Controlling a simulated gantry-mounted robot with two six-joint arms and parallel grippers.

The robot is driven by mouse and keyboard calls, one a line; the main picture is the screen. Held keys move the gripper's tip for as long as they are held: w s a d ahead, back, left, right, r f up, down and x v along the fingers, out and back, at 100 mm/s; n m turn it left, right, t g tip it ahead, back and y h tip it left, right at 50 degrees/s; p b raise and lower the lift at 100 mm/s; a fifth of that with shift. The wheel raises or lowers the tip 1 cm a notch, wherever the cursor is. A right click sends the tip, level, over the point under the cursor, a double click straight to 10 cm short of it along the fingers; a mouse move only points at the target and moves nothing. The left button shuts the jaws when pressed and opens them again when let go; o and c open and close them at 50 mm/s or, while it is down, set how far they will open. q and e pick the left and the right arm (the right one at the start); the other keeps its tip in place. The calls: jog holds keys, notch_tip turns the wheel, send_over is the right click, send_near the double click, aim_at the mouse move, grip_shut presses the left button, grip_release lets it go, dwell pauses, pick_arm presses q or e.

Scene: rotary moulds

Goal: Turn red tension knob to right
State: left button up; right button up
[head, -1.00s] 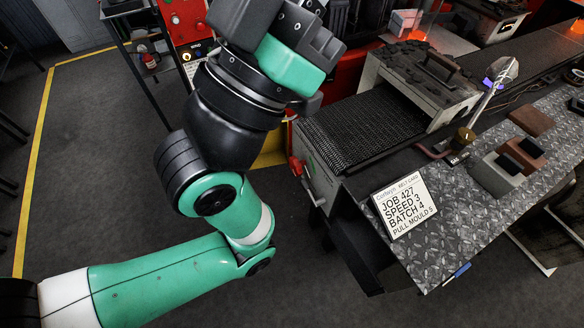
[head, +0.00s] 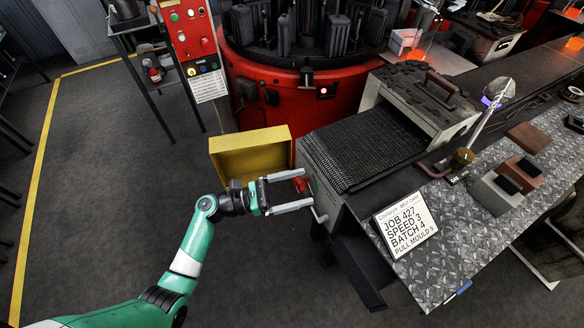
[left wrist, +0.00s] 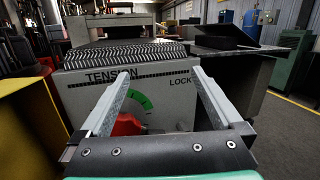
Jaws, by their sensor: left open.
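The red tension knob (head: 300,184) is on the end panel of the belt conveyor. In the left wrist view the red knob (left wrist: 127,126) shows low on the light grey panel (left wrist: 165,82), beside a green arc, under the word TENSION. LOCK is printed to its right, above a small pale round part. My left gripper (head: 307,187) is open, its two fingers pointing at the panel. In the left wrist view the knob lies between the fingers, nearer the left one, its lower part hidden by the gripper. I cannot tell whether a finger touches it. My right gripper is not in view.
A yellow bin (head: 250,152) stands just behind my left gripper. The black mesh belt (head: 360,146) runs above the panel. A job card (head: 405,222) lies on the metal plate bench (head: 465,232). A red rotary machine (head: 300,95) stands behind. The floor in front is clear.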

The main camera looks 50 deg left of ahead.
aim_at(296, 185)
pick_arm(q)
jog(key=s+a+f+n+y, duration=0.5)
jog(key=s+a+f, duration=0.2)
jog(key=a+f, duration=0.15)
jog(key=x, duration=0.3)
jog(key=b+x, duration=0.1)
jog(key=x, duration=0.3)
jog(key=b+x, duration=0.1)
jog(key=x, duration=0.3)
jog(key=shift+s+d+r, duration=0.1)
jog(key=shift+d, duration=0.25)
jog(key=shift+w+d+r, duration=0.1)
jog(key=shift+w, duration=0.35)
jog(key=c, duration=1.4)
jog(key=shift+o, duration=0.2)
jog(key=shift+n, duration=0.3)
